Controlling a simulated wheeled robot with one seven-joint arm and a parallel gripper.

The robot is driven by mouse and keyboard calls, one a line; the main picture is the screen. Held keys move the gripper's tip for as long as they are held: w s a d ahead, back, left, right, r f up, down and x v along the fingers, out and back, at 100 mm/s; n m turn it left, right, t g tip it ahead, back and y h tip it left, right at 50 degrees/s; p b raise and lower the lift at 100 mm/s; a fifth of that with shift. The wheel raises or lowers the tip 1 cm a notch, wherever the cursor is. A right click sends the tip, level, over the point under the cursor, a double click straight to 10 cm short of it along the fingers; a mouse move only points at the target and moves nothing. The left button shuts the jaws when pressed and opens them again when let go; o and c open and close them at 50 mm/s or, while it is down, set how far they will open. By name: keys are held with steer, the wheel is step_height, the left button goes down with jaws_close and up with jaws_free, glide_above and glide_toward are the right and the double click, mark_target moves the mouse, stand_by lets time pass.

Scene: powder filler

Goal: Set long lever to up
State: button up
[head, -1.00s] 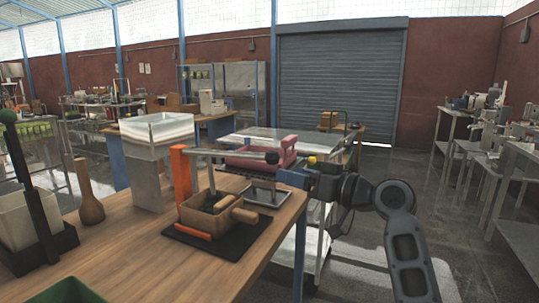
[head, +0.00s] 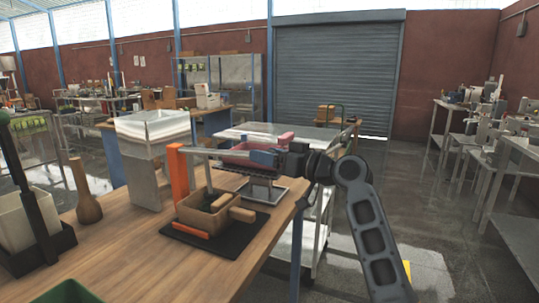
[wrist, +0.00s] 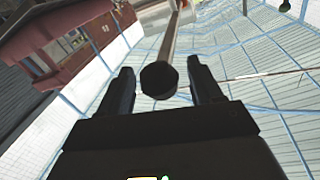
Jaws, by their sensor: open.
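The long lever (head: 225,154) is a grey bar running roughly level to the right from the top of an orange post (head: 178,173) in the head view. In the wrist view the lever's bar (wrist: 172,38) ends in a round black knob (wrist: 159,80). My gripper (head: 258,157) is at the lever's right end. Its fingers (wrist: 160,73) are open, one on each side of the knob in the wrist view. I cannot tell whether they touch it. In the head view my gripper hides the knob.
A wooden box (head: 207,212) with a handle sits on a black mat (head: 230,242) below the lever. A pink device (head: 236,157) is behind my gripper.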

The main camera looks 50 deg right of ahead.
jaws_close()
stand_by(0.6)
